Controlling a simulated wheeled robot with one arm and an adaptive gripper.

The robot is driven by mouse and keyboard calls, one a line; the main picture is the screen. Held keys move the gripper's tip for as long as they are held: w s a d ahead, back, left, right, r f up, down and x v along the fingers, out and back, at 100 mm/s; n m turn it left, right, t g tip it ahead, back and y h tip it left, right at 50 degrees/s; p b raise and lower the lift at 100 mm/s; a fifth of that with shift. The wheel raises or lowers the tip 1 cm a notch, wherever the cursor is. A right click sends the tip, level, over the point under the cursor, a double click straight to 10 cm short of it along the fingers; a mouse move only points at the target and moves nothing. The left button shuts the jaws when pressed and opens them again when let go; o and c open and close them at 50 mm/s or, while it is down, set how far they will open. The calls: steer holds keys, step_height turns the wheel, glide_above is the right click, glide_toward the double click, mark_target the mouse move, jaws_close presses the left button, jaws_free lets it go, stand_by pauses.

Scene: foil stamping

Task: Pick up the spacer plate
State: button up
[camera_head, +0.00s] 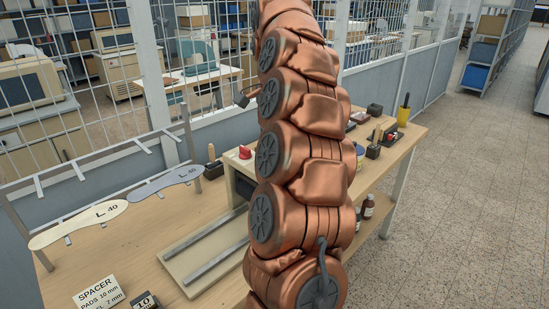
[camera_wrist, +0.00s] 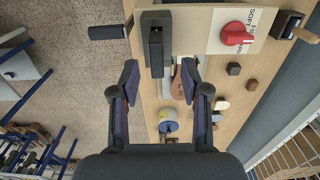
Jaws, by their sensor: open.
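A dark block marked "10" (camera_head: 146,301) sits at the bottom edge of the head view, partly cut off; it may be the spacer plate. A white card reading "SPACER", "PADS 10 mm" (camera_head: 99,293) lies beside it on the left. My gripper (camera_wrist: 160,80) is open in the wrist view, with nothing between its fingertips. It is above the bench, close to a machine with a dark upright bar (camera_wrist: 155,45). I cannot make out the marked block in the wrist view. In the head view my copper arm hides the gripper and part of the bench.
The machine carries a red knob (camera_wrist: 236,34). Two grey rails on a board (camera_head: 205,257) lie on the wooden bench (camera_head: 130,245). Two shoe-sole shapes marked "L 40" rest on a rack (camera_head: 60,232). Small blocks and bottles stand nearby. A mesh fence (camera_head: 75,100) runs behind.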

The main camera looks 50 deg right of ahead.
steer(key=shift+s+a+f+p, duration=0.15)
steer(key=shift+f+p, duration=0.45)
steer(key=shift+f, duration=0.8)
steer(key=shift+f+p, duration=0.35)
steer(key=shift+f, duration=0.75)
steer(key=shift+c, duration=0.2)
jaws_close()
